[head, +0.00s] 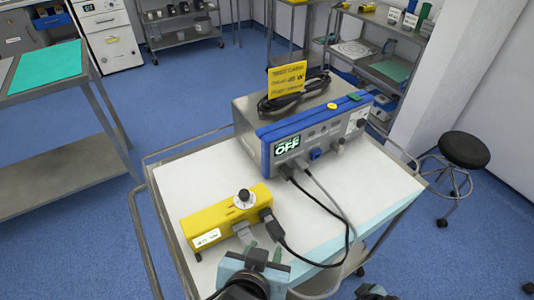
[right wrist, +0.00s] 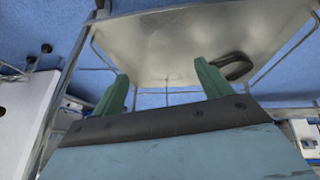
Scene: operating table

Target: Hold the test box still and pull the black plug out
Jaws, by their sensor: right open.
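In the head view only a dark part of the right arm shows at the bottom edge.
The unit (head: 305,125) with an "OFF" display stands at the back of the cart (head: 185,185), with coiled black cable and a yellow card on top. A grey cable (head: 325,195) also leaves its front. A black stool (head: 464,150) stands to the right.

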